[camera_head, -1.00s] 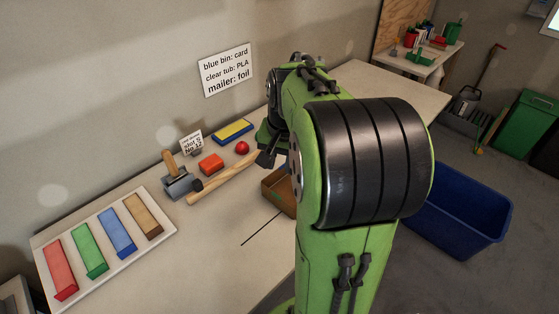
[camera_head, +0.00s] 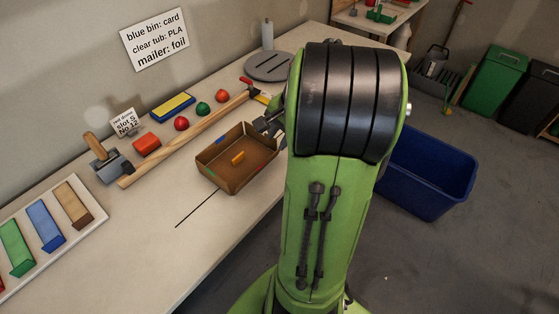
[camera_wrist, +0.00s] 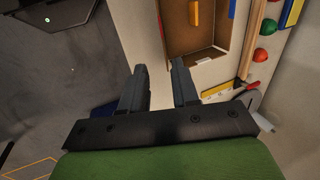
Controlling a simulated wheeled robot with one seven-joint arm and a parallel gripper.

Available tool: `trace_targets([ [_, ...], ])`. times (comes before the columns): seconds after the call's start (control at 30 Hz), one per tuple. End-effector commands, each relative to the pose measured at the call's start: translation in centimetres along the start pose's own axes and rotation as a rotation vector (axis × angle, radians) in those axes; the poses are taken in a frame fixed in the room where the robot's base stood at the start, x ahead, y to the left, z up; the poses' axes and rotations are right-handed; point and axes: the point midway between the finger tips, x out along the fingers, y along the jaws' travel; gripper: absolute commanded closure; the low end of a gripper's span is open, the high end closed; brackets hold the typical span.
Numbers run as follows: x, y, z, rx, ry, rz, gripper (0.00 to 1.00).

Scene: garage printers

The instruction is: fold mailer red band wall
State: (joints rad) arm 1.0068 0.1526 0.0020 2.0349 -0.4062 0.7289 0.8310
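The mailer is an open brown cardboard box (camera_head: 225,184) on the workbench, with its walls standing up and a small orange block (camera_head: 238,158) inside. My gripper (camera_head: 270,124) is by the mailer's right end in the head view, partly hidden by my arm. In the wrist view my gripper (camera_wrist: 160,73) has its fingers apart with nothing between them, just short of the box.
A grey round plate (camera_head: 268,67) is at the back. A blue bin (camera_head: 427,178) stands on the floor right.

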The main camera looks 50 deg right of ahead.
Motion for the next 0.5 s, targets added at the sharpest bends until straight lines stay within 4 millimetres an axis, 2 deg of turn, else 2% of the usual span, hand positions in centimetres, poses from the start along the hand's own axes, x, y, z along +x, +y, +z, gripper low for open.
trace_targets([
  [0.17, 2.0, 0.1, 0.0, 0.011, -0.003, -0.005, 0.70],
  [0.5, 10.7, 0.1, 0.0, 0.009, -0.006, -0.002, 0.70],
])
